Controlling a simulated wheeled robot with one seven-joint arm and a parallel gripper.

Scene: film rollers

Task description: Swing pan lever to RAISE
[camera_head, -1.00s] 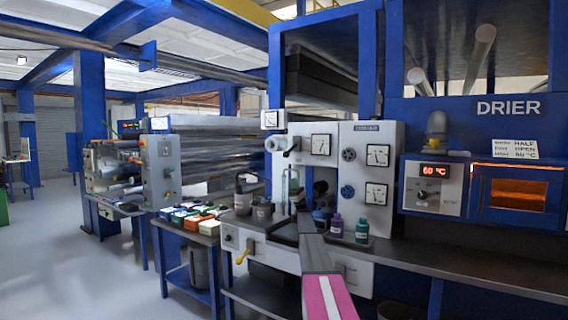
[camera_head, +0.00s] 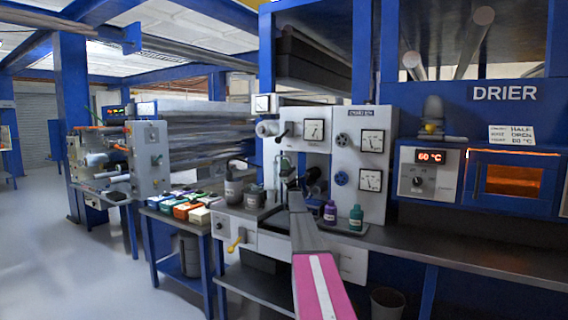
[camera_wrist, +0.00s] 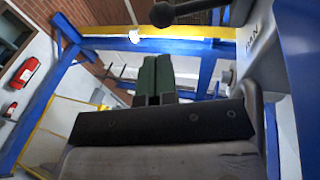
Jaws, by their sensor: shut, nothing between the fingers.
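The pan lever (camera_wrist: 205,6) shows at the top of the wrist view as a dark rod ending in a black ball. It comes out of the grey machine housing marked PAN (camera_wrist: 250,45). In the head view a small dark-knobbed lever (camera_head: 283,132) stands out from the upper left of the white gauge panel. My gripper's dark green fingers (camera_wrist: 157,62) are side by side, shut and empty. In the wrist view the ball is above the fingertips, with a gap in the picture. In the head view my arm partly hides the gripper and the machine's middle.
Purple (camera_head: 330,212) and green (camera_head: 356,218) bottles stand on the bench right of my arm. Grey pots (camera_head: 234,191) stand left of it. A yellow-handled lever (camera_head: 237,243) is on the lower front. The drier (camera_head: 510,185) is at the right. Open floor lies left.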

